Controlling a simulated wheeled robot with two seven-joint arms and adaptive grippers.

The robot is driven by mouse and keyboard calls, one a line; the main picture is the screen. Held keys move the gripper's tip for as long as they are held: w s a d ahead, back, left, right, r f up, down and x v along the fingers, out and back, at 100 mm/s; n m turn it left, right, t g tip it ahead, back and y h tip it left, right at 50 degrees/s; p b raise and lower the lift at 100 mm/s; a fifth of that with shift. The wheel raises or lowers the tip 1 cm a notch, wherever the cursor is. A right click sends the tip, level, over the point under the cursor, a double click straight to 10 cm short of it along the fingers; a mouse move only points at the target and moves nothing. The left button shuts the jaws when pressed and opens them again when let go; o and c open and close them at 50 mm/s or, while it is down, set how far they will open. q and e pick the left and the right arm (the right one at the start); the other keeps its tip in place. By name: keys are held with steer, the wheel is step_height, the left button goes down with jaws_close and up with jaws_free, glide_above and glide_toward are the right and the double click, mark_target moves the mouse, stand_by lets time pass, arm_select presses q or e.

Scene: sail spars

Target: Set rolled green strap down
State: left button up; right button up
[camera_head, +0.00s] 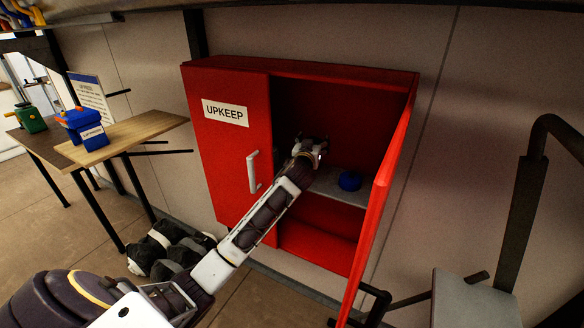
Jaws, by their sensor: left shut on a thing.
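My left arm reaches into the open right side of the red cabinet (290,66). My left gripper (312,150) is shut, above the left part of the grey shelf (335,188). What it holds is hidden behind the gripper and wrist; no green strap can be made out in the cabinet. I cannot tell whether the held thing touches the shelf. My right gripper is not in view.
The cabinet's left door, labelled UPKEEP (225,112), is shut; its right door (385,190) stands open. The shelf's front right is clear. A wooden table (140,128) at left bears a blue box (82,125) and a green item (30,118). Dark bags (170,250) lie on the floor.

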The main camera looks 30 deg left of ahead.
arm_select(q)
steer(key=shift+f, duration=3.15)
steer(key=shift+f, duration=1.85)
steer(key=shift+f, duration=0.2)
steer(key=o, duration=1.1)
steer(key=shift+c, duration=0.2)
steer(key=shift+r, duration=0.2)
